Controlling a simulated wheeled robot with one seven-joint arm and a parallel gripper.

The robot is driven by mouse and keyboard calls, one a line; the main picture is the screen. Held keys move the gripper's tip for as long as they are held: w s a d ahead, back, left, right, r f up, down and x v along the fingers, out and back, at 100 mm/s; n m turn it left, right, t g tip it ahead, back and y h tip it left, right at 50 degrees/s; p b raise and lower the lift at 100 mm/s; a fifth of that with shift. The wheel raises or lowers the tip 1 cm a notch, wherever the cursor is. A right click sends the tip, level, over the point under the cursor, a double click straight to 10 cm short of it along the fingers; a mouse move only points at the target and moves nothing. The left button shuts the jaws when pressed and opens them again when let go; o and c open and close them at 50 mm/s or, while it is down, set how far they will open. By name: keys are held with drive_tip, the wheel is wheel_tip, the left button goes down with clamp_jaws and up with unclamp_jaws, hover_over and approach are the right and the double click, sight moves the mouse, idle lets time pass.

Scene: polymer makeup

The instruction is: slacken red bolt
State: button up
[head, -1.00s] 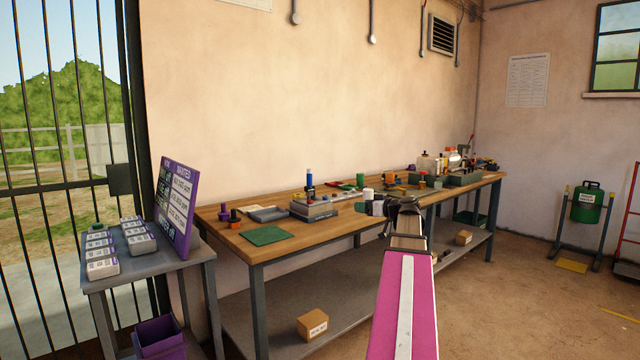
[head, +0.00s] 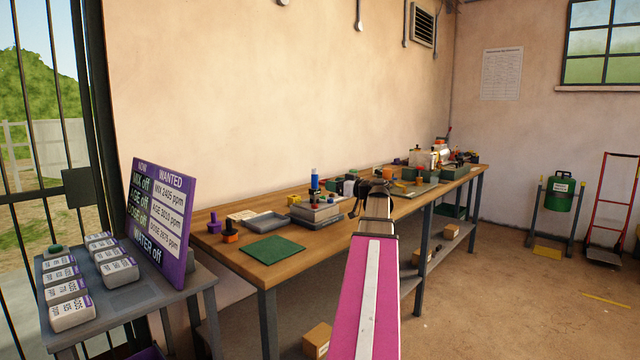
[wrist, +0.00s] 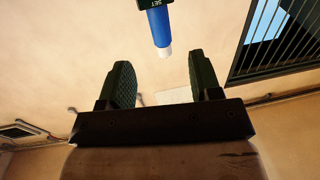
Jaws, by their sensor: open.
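I cannot pick out a red bolt for certain. My gripper (head: 378,186) is at the end of my pink arm, over the bench's front edge in the head view. Its dark fingers are apart and empty in the wrist view (wrist: 163,82). A blue cylinder with a pale tip (wrist: 160,28) on a dark block marked SET shows beyond the fingers, apart from them. A blue-topped device (head: 314,183) also stands on the bench.
A green mat (head: 274,249) and a grey tray (head: 266,222) lie on the bench, with clutter further right. A side table (head: 130,290) with labelled blocks and a purple sign (head: 163,222) stands left. Open floor (head: 500,300) lies right of the bench.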

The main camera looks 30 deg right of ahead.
sight(315, 190)
drive_tip(key=x, duration=1.1)
drive_tip(key=shift+w+a, duration=0.15)
drive_tip(key=shift+w, duration=0.05)
